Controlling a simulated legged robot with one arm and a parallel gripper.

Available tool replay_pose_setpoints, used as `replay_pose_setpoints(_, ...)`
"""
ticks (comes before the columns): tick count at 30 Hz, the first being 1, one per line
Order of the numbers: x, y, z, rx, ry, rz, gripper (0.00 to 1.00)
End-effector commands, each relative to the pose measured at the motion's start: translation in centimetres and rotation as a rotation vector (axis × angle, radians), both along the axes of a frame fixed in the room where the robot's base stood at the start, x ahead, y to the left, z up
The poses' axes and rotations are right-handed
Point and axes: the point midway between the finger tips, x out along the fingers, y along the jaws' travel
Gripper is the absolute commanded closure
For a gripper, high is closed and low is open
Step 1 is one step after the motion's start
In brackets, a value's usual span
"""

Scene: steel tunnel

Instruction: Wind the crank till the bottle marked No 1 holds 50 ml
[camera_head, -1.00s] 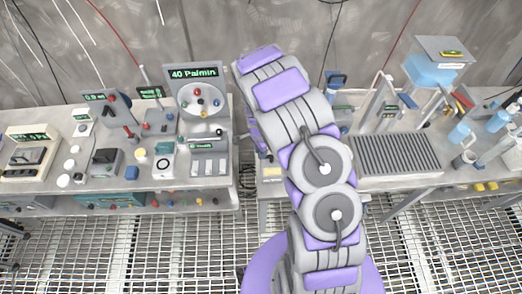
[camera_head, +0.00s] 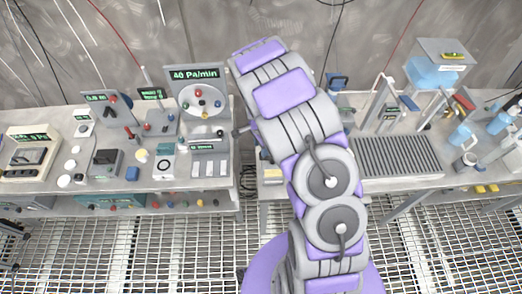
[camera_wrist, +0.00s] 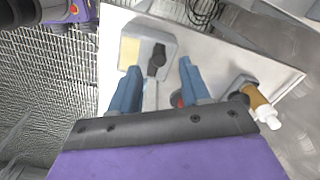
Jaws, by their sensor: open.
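My gripper (camera_wrist: 159,68) shows in the wrist view with its two blue fingers apart. A grey box with a pale yellow label (camera_wrist: 130,50) lies beyond the fingertips. A black-knobbed lever (camera_wrist: 157,55), possibly the crank, stands on it and shows between the fingers; I cannot tell whether they touch it. In the head view my arm hides the gripper and most of this spot. Bottles with blue liquid (camera_head: 461,134) (camera_head: 499,122) stand at the right end of the bench. Their markings and levels are too small to read.
A blue-filled tank (camera_head: 434,73) stands on a raised stand above a ribbed grey tray (camera_head: 398,157) on the right bench. The left bench (camera_head: 215,185) carries gauges, knobs and a round dial (camera_head: 203,101). In the wrist view a brown-and-white piece (camera_wrist: 262,106) lies right of the fingers.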

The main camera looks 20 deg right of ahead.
Motion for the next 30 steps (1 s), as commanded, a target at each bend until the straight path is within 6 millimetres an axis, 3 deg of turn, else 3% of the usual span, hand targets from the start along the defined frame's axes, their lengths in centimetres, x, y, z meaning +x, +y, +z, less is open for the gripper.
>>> replay_pose_setpoints(15,0.2,0.0,10.4,-0.001,-0.003,-0.001,0.54)
replay_pose_setpoints(21,0.1,0.1,12.4,0.000,0.000,-0.001,0.54)
replay_pose_setpoints(30,0.1,0.1,12.8,0.000,0.002,-0.001,0.54)
